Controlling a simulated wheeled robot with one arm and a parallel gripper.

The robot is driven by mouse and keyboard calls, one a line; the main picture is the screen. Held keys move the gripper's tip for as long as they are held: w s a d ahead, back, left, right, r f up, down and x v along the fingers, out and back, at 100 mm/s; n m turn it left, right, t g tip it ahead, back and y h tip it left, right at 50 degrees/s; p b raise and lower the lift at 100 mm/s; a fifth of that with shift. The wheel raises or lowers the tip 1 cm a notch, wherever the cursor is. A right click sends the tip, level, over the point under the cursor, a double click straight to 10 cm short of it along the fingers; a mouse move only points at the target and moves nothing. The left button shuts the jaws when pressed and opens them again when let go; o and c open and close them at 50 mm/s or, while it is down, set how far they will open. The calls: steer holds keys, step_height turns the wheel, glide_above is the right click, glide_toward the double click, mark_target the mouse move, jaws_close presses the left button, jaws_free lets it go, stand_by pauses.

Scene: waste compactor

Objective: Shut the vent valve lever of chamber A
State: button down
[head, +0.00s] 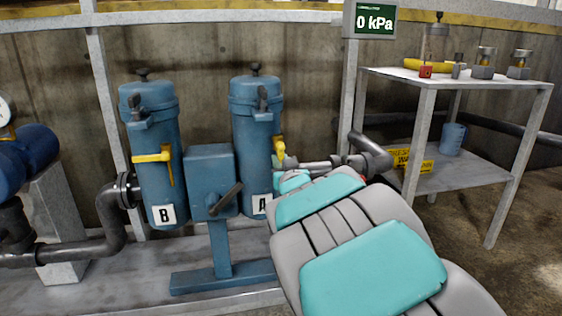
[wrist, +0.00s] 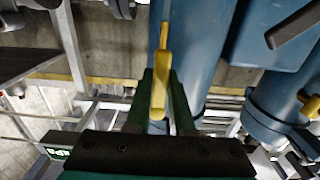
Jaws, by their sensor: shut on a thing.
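Chamber A (head: 255,130) is the right of two upright blue cylinders, its label partly covered by my arm. Its yellow vent valve lever (head: 279,147) shows at the cylinder's right side, just above the end of my arm; its lower part is hidden there. In the wrist view the yellow lever (wrist: 159,95) is long and narrow and lies between the two green fingers of my gripper (wrist: 160,78), which are shut on it. The blue cylinder shows close behind it. In the head view my gripper is mostly hidden by my arm.
A blue box (head: 211,168) with a dark handle stands between the chambers. A grey shelf table (head: 452,80) is at right. A display (head: 375,21) reads 0 kPa. Pipes run beside chamber A.

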stand_by(1.0)
steer(key=shift+s+a+r+m, duration=0.2)
steer(key=shift+a+r+m, duration=0.4)
steer(key=shift+m, duration=2.4)
steer(key=shift+s+a+r+m, duration=0.15)
steer(key=shift+a+r+m, duration=0.5)
steer(key=shift+m, duration=2.35)
steer(key=shift+s+a+r+m, duration=0.2)
steer(key=shift+a+r+m, duration=0.4)
steer(key=shift+m, duration=2.4)
steer(key=c, duration=0.8)
jaws_free()
steer(key=shift+d, duration=0.1)
